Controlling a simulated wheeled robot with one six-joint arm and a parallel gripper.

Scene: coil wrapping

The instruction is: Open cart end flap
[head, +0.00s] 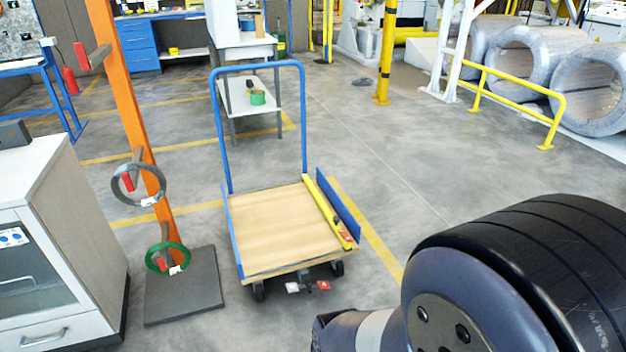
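The cart (287,233) stands on the floor in the middle of the head view, with a bare wooden deck and a tall blue handle frame (257,65) at its far end. Low blue side panels run along the left edge (236,243) and the right edge (339,205). A yellow bar (327,210) with a red piece at its near end lies along the right side of the deck. No raised panel shows across the near end. Small red and white parts (308,286) sit below the near edge. My gripper is out of view; only a large dark part of my arm shows at lower right.
An orange post (128,95) with a black coil (139,183) and a green coil (167,257) on hooks stands left of the cart on a dark base plate (184,286). A grey cabinet (85,215) is at far left. Floor right of the cart is clear up to a yellow rail (519,93).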

